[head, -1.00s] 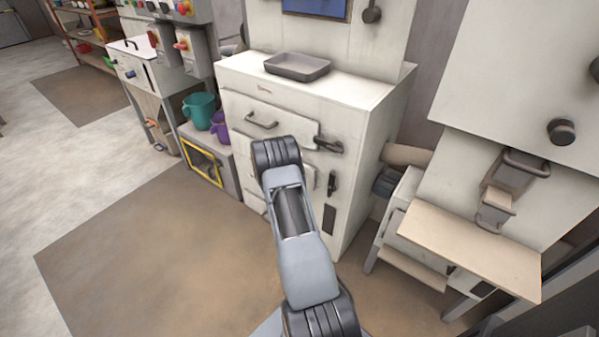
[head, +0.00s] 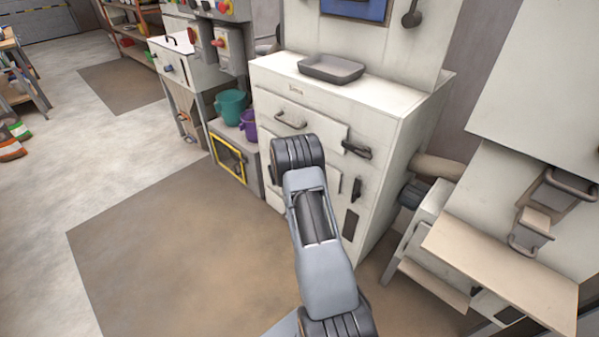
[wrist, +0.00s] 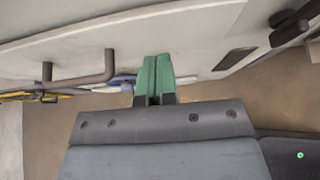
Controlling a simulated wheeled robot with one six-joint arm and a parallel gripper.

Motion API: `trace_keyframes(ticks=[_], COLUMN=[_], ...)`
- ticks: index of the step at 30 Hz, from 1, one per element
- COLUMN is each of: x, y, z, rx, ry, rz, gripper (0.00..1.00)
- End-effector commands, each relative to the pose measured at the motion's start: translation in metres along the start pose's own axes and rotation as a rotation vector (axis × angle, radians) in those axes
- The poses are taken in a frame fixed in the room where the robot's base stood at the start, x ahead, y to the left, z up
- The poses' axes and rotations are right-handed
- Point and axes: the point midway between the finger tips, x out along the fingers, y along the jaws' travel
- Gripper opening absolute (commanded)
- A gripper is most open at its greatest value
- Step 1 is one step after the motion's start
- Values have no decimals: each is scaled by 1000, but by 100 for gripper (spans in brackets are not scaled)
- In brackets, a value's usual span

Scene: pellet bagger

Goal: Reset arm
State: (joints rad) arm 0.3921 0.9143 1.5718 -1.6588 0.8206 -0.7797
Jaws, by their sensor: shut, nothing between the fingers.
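My gripper (wrist: 156,68) shows in the wrist view as two green fingers pressed together, shut and empty. Just past the fingers is the pale front of a machine cabinet with a bar handle (wrist: 80,74) to their left. I cannot tell whether the fingers touch it. In the head view my arm is folded up in front of the white machine cabinet (head: 395,160), and my gripper is hidden there.
A grey tray (head: 331,68) sits on the cabinet top. A teal jug (head: 231,107) and a purple jug (head: 248,125) stand to its left. A tan shelf (head: 500,265) juts out at right. The brown floor mat (head: 180,260) at left is clear.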

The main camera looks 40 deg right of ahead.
Motion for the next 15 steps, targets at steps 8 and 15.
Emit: trace_keyframes(ticks=[8,15], x=[-55,-80], y=[-1,-2], z=[3,3], rx=[3,4], ry=[0,0], rz=[-2,-4], gripper=[0,0])
